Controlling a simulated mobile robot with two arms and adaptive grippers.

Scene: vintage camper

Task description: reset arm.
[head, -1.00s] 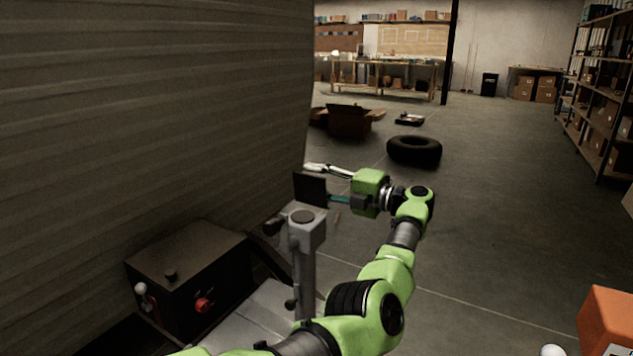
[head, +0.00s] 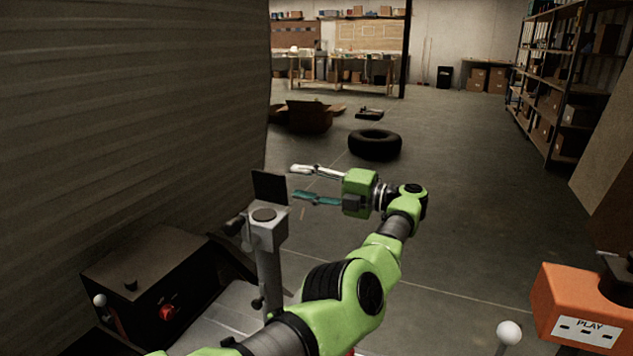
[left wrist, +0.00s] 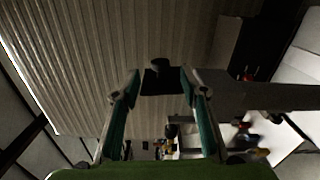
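My left gripper (head: 295,182) is at mid-picture in the head view, its fingers pointing left. One finger looks white and the other teal, with a clear gap between them. Nothing is held. It is just right of a grey metal post with a dark square plate (head: 269,187) on top. In the left wrist view the two fingers stand apart (left wrist: 159,80), and a dark square shows between their tips. My green left arm runs from the bottom edge up to the gripper. My right gripper is in neither view.
A corrugated wall (head: 130,120) fills the left. A black box with a red knob (head: 167,313) is below it. An orange box marked PLAY (head: 583,310) is at lower right. A tire (head: 375,144) and open cardboard box (head: 308,116) lie beyond the gripper. Floor right of the arm is clear.

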